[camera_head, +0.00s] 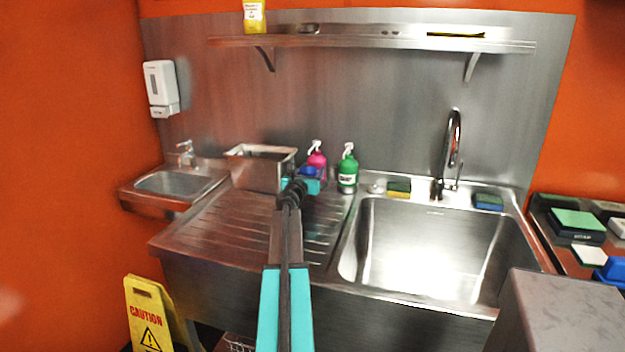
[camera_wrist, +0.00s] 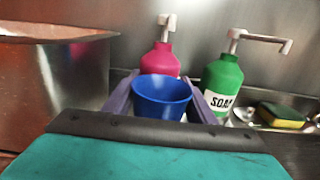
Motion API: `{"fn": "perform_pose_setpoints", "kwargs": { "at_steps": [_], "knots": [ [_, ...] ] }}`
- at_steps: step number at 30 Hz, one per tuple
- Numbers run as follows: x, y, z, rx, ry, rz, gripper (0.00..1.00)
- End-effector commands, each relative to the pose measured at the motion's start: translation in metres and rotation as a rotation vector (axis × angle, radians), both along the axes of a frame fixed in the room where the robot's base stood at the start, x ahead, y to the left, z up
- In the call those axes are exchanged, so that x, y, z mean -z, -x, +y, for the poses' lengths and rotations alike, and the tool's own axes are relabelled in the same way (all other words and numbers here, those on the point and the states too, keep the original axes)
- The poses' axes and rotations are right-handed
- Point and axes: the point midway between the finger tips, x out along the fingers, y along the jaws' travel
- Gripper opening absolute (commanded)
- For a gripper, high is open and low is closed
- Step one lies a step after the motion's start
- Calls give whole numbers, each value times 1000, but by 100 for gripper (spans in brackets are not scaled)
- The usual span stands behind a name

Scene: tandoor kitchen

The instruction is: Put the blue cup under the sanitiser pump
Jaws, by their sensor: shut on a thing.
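My gripper (camera_head: 302,182) is shut on the blue cup (camera_wrist: 162,97), with one finger on each side of it. The cup is upright, open side up, and also shows small in the head view (camera_head: 307,171). It is at the back of the drainboard, in front of a pink pump bottle (camera_wrist: 160,60) and hides its lower part and any label. The pink bottle's white pump head (camera_wrist: 167,22) is above and behind the cup in the wrist view. A green pump bottle (camera_wrist: 222,85) labelled SOAP stands just to the right. I cannot read which pump is the sanitiser.
A steel container (camera_head: 260,168) stands close on the left. A sponge (camera_head: 398,188) lies right of the green bottle, beside the sink basin (camera_head: 430,245). A white wall dispenser (camera_head: 160,88) hangs above a small hand basin (camera_head: 175,184). The front drainboard (camera_head: 225,225) is clear.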

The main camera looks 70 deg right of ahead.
Motion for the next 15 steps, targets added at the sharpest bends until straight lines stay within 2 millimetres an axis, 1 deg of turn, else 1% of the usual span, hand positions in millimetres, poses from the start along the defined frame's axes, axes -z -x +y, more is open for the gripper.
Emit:
{"fn": "perform_pose_setpoints", "kwargs": {
  "at_steps": [3, 6, 9, 12, 15],
  "knots": [
    [1, -2, -9, 0, 0, 0, 29],
    [18, -2, -7, 0, -2, 2, 29],
    [29, -2, -6, -1, -1, 1, 29],
    [35, -2, -6, -1, -1, 1, 29],
    [36, -2, -6, -1, 0, 0, 29]
  ]
}}
